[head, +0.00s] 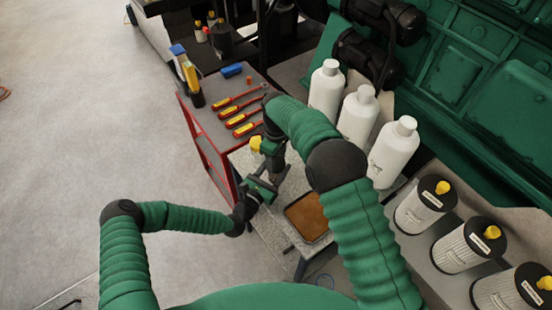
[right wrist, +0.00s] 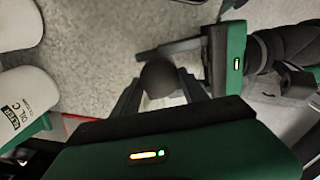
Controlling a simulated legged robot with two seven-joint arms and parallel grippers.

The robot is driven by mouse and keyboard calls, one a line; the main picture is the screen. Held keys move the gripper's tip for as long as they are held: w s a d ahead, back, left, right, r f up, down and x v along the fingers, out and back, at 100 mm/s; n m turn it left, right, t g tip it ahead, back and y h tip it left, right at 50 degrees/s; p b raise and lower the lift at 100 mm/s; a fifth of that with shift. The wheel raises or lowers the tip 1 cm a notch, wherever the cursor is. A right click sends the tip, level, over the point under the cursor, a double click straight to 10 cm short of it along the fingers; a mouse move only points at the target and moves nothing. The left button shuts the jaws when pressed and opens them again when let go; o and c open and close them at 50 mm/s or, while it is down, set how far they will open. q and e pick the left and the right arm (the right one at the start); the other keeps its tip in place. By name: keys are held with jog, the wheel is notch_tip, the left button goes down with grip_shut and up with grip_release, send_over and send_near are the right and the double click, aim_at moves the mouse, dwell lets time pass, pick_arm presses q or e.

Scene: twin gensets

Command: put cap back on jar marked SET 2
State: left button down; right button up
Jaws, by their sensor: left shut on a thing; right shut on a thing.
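My right gripper (right wrist: 160,92) is shut on a dark round thing (right wrist: 160,76), seen between its two fingers in the right wrist view; it looks like a cap, but I cannot be sure. In the head view my right gripper (head: 280,172) points down over the grey bench. My left gripper (head: 262,188) is close beside it, low and to the left, and also shows in the right wrist view (right wrist: 180,48), its fingers reaching in at the dark thing. What the left one holds is hidden, perhaps a jar. No SET 2 marking is readable.
An amber tray (head: 308,217) lies just right of the grippers. Three white bottles (head: 360,113) and several white filters (head: 462,247) stand to the right. A red cart (head: 205,150) with screwdrivers (head: 240,117) is behind left. Floor at left is clear.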

jog(key=shift+c, duration=0.7)
jog(key=m, duration=0.3)
jog(key=o, duration=1.5)
jog(key=shift+o, duration=0.2)
jog(key=shift+r, duration=0.1)
